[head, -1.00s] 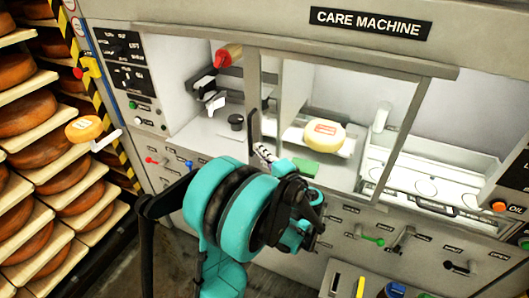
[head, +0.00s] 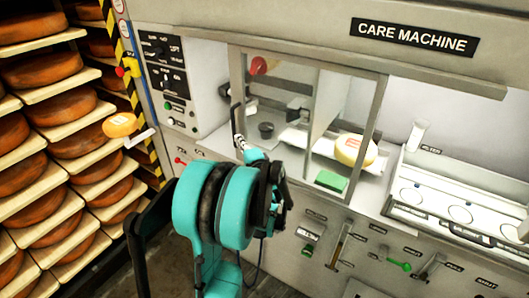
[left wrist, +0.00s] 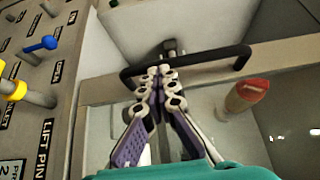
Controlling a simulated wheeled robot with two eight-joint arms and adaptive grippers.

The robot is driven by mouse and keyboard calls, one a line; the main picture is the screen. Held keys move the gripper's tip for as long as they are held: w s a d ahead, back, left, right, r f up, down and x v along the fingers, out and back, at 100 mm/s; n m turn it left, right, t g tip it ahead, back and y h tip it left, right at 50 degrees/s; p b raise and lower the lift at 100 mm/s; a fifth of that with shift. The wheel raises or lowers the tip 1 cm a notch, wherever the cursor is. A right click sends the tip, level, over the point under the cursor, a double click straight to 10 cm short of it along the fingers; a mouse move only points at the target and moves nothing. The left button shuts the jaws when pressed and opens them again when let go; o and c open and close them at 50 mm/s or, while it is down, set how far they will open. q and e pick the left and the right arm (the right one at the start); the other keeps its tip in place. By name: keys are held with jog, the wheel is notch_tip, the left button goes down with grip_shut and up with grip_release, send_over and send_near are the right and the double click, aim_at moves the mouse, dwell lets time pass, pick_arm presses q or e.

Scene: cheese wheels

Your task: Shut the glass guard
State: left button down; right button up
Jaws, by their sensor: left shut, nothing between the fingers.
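The glass guard (head: 380,100) is a clear pane in a grey frame on the front of the care machine. It stands across the left part of the opening, its left edge close to the left control panel. Its black handle (head: 238,118) is on the left upright; the handle (left wrist: 215,60) also shows in the left wrist view as a dark bar. My left gripper (head: 241,146) is shut and empty, its fingertips (left wrist: 165,72) at the handle bar; contact is unclear. Behind the glass are a yellow cheese wheel (head: 355,150) and a green block (head: 331,181). My right gripper is out of view.
Shelves of cheese wheels (head: 40,68) stand at the left. The left control panel (head: 170,75) has knobs and buttons; levers (head: 395,264) stick out below the opening. The right part of the opening, with a tray (head: 450,215), is uncovered.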

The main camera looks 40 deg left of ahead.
pick_arm(q)
jog(key=s+a, duration=0.2)
jog(key=a, duration=0.8)
jog(key=s+a, duration=0.3)
jog(key=a, duration=0.8)
jog(key=shift+b, duration=0.4)
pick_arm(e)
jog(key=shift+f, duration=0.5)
pick_arm(q)
jog(key=shift+w+a, duration=0.1)
